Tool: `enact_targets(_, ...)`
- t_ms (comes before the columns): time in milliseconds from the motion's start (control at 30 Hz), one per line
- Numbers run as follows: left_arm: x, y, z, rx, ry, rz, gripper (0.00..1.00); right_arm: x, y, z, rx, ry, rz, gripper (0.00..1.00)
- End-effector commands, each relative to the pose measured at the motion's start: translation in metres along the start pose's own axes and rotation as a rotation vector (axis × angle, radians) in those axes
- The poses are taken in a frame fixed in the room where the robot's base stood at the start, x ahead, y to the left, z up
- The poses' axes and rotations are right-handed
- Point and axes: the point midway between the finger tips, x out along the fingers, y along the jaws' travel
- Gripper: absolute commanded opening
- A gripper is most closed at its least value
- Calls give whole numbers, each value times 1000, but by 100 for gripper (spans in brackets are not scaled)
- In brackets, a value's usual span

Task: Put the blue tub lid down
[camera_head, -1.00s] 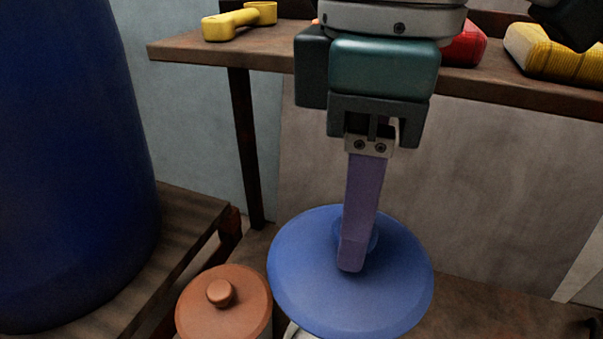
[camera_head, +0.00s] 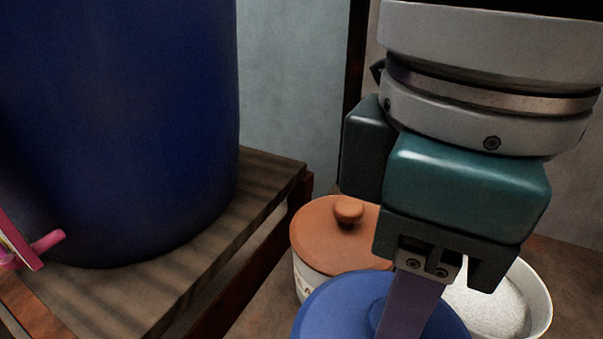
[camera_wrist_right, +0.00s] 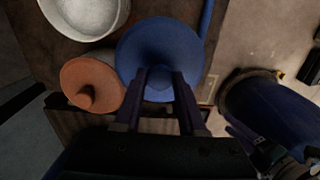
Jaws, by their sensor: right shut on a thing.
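The blue tub lid (camera_head: 340,308) is a round disc with a knob, cut off by the bottom edge of the head view. My right gripper (camera_head: 404,315) is shut on its knob; the fingertips are partly out of frame. The right wrist view shows the lid (camera_wrist_right: 150,38) with the fingers (camera_wrist_right: 159,78) on either side of its knob. An open white tub (camera_head: 535,300) of white powder stands uncovered behind the gripper. The lid is beside this tub (camera_wrist_right: 123,22), not over its opening. What lies directly under the lid is hidden. My left gripper is not in view.
A tub with a brown lid (camera_head: 325,238) stands close beside the blue lid. A big dark blue vat (camera_head: 130,120) stands on a wooden platform (camera_head: 265,175) at the left. A pink handle-like thing (camera_head: 47,241) shows at the left edge. The wooden surface right of the powder tub looks clear.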

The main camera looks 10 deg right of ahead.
Motion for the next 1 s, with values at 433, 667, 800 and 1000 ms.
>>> enact_targets(433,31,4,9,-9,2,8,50,81,0,0,-1,0,0,0)
enact_targets(667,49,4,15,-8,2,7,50,123,0,0,0,-2,0,0)
enact_targets(800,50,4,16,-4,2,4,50,131,0,0,-1,1,1,0)
enact_targets(1000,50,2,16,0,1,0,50,130,0,0,-1,1,1,0)
